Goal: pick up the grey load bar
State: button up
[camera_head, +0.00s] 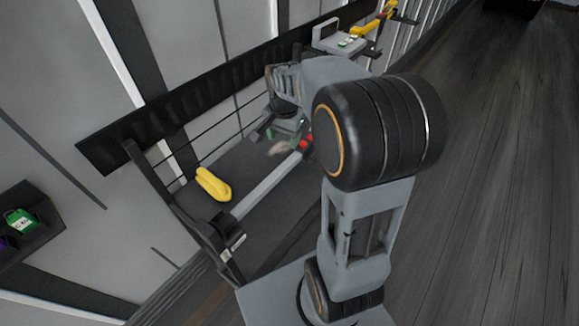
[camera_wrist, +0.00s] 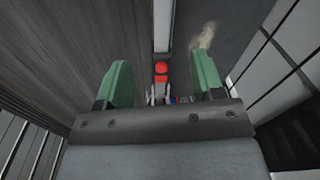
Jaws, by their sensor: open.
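The grey load bar (camera_head: 268,184) lies along the dark bench top in the head view, running from a black fitting at lower left up to a red part at its far end. In the wrist view the bar (camera_wrist: 162,25) comes down from the top middle to a red end piece (camera_wrist: 161,68). My gripper (camera_head: 284,134) is over the bench near that red end, partly hidden by my arm. In the wrist view its green fingers (camera_wrist: 161,76) are wide apart, one on each side of the red end piece. Nothing is held; contact cannot be told.
A yellow object (camera_head: 213,184) lies on the bench beside the bar. A dark wall bin (camera_head: 40,232) holds a green item at far left. A grey box (camera_head: 338,40) and another yellow object (camera_head: 369,27) are at the top. Open wooden floor (camera_head: 490,180) lies at right.

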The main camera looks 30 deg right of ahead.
aim_at(288, 162)
jog(key=f, duration=0.3)
jog(key=w+d+f+m, duration=0.1)
jog(key=f, duration=0.2)
jog(key=w+d+f+m, duration=0.1)
jog(key=f, duration=0.3)
jog(key=shift+w+d+g, duration=0.15)
jog(key=shift+w+g, duration=0.1)
jog(key=shift+g, duration=0.05)
jog(key=shift+s+f, duration=0.1)
jog(key=shift+f, duration=3.05)
jog(key=shift+c, duration=0.3)
grip_shut()
jog(key=shift+r, duration=0.1)
